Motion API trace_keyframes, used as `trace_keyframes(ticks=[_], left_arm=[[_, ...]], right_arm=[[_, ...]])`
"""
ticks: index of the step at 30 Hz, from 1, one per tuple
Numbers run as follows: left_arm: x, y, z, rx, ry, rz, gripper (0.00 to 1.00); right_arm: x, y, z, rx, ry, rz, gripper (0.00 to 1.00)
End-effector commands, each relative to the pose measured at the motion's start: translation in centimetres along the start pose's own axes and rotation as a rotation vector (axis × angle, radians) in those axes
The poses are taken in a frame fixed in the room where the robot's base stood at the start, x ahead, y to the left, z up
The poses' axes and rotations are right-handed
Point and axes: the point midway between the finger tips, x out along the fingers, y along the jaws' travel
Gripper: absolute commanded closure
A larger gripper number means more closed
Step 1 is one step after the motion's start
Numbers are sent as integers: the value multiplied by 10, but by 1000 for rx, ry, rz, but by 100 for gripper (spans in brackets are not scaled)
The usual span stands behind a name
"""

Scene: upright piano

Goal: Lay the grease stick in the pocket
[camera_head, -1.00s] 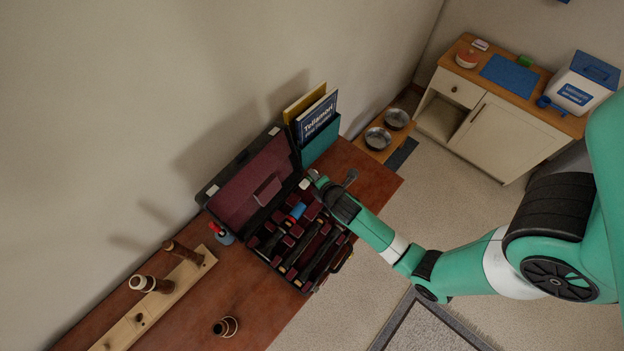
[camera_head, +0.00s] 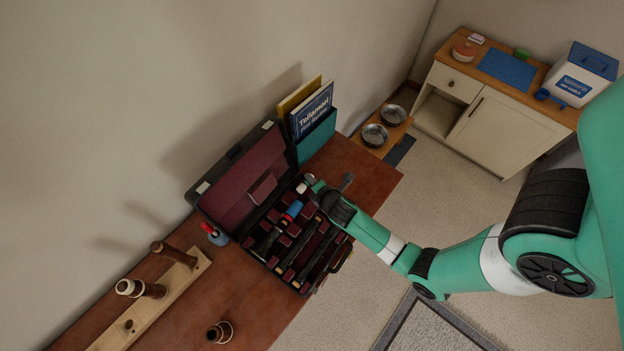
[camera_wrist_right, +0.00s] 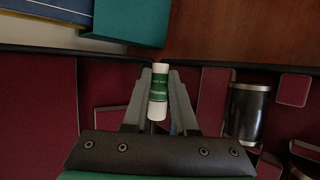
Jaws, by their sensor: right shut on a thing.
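The grease stick (camera_wrist_right: 159,92), a white tube with a green label, stands out between the fingertips of my right gripper (camera_wrist_right: 155,95) in the right wrist view. The gripper is shut on it. In the head view my right gripper (camera_head: 314,187) is over the back right part of the open instrument case (camera_head: 322,284), and the stick's white end (camera_head: 302,187) shows beside it. The case has dark red lining with several compartments; I cannot tell which is the pocket. The wrist view does not show whether the stick touches the lining. My left gripper is not in view.
Case parts (camera_head: 285,241) and a blue-and-red item (camera_head: 293,210) lie in the case. A teal holder with books (camera_head: 314,125) stands close behind. A dark cylinder (camera_wrist_right: 247,113) is right of the gripper. A wooden peg stand (camera_head: 170,290) and a small bottle (camera_head: 214,235) are to the left.

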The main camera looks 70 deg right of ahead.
Motion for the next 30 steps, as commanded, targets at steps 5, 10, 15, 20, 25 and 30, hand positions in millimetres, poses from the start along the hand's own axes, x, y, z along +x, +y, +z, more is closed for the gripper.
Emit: trace_keyframes(ticks=[5,10,15,20,25,30], left_arm=[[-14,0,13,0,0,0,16],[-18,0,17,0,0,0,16],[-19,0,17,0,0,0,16],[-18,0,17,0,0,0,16],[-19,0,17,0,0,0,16],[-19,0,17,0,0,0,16]], right_arm=[[14,-17,-6,0,0,0,100],[20,-24,-8,1,0,1,100],[21,-25,-8,1,0,1,100],[21,-24,-8,1,0,0,100],[21,-25,-8,0,0,0,48],[21,-25,-8,0,0,-2,40]])
